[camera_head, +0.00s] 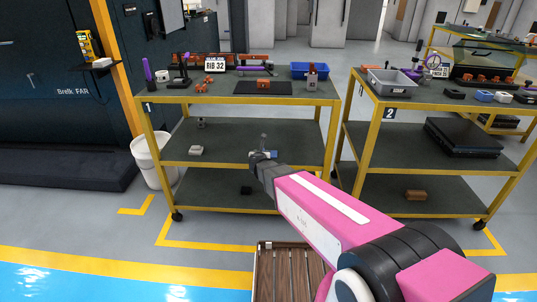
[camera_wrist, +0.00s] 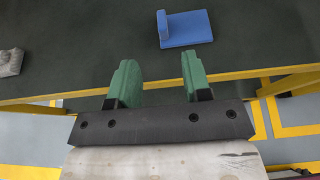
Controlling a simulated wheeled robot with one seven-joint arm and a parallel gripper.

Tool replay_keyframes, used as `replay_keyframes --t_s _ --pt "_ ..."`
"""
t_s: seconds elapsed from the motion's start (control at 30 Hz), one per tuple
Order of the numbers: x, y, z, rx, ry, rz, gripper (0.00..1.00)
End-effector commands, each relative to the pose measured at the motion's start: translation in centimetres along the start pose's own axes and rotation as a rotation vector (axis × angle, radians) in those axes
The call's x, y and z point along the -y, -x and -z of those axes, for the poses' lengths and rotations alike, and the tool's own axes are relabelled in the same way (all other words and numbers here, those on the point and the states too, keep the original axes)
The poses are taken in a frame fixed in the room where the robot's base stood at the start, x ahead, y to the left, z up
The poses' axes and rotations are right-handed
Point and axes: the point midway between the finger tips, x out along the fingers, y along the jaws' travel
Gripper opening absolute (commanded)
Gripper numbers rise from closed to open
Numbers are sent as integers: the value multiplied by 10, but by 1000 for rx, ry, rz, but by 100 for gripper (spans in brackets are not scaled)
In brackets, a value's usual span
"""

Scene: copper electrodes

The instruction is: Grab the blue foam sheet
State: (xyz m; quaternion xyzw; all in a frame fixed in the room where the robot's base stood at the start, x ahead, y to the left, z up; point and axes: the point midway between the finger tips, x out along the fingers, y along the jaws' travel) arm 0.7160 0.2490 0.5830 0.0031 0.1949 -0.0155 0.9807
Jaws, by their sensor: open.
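The blue foam sheet (camera_wrist: 190,30) lies flat on the dark middle shelf of cart 1, with a raised block at its left end. In the wrist view it is beyond my fingertips, ahead and slightly right of the middle. My gripper (camera_wrist: 158,62) has two green fingers, spread apart with nothing between them, close to the shelf's yellow front edge. In the head view my gripper (camera_head: 263,142) is at the middle shelf (camera_head: 228,145), and only a small bit of blue shows beside it; my arm and gripper hide most of the sheet there.
A grey object (camera_wrist: 10,62) lies left on the same shelf. The yellow shelf edge (camera_wrist: 60,98) runs below my fingers. The top shelf (camera_head: 190,95) above holds a blue bin (camera_head: 310,71) and several small parts. A white bucket (camera_head: 153,165) stands left of the cart.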

Motion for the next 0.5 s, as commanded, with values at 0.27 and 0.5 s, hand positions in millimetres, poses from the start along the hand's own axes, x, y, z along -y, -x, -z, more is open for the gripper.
replay_keyframes --t_s 0.27,0.5 --pt "0 -34 1 -1 -3 5 45" --pt "0 -57 1 -1 -2 3 45"
